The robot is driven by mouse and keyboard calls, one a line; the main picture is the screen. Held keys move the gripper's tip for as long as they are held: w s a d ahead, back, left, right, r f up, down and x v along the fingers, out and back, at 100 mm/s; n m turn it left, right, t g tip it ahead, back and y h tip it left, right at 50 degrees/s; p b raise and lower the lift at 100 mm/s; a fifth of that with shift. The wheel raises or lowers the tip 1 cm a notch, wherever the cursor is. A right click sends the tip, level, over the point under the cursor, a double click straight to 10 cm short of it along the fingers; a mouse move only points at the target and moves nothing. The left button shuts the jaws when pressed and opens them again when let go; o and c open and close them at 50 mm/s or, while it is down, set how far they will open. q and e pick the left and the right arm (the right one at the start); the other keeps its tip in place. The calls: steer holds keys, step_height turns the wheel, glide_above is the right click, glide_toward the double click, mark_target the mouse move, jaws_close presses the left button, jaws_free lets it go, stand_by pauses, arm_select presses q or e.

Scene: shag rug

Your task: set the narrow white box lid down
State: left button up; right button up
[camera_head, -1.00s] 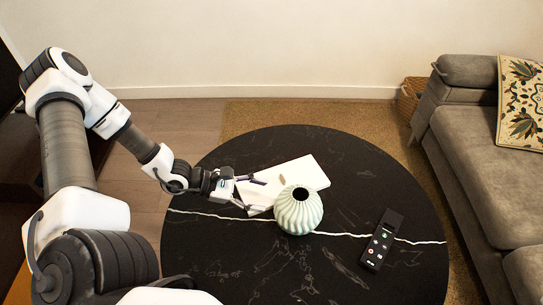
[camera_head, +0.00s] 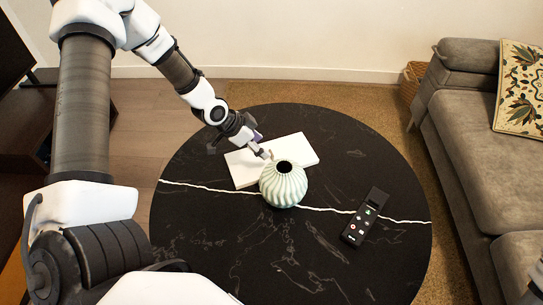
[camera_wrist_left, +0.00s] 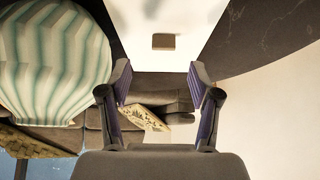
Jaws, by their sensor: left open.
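The narrow white box lid (camera_head: 299,149) appears to lie flat on the round black table, behind the vase. The wrist view shows part of the white lid (camera_wrist_left: 140,15), with a small brown rectangular patch on it, beyond the fingertips. My left gripper (camera_head: 262,152) is over the lid's left part, close to the vase. In the wrist view my left gripper (camera_wrist_left: 160,82) has its fingers spread, with nothing between them. I cannot tell whether a fingertip touches the lid.
A ribbed pale green vase (camera_head: 284,187) stands just in front of the lid and hides part of its front edge. A black remote (camera_head: 366,217) lies to the right on the table (camera_head: 300,260). A grey sofa (camera_head: 480,150) is at the right. The table's front is clear.

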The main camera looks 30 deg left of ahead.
mark_target(271, 153)
arm_select(q)
steer(key=b+x, duration=0.1)
steer(key=x, duration=0.2)
steer(key=b+x, duration=0.1)
steer(key=x, duration=0.2)
steer(key=shift+w+a+f, duration=0.15)
steer(key=shift+a, duration=0.05)
steer(key=shift+c, duration=1)
jaws_close()
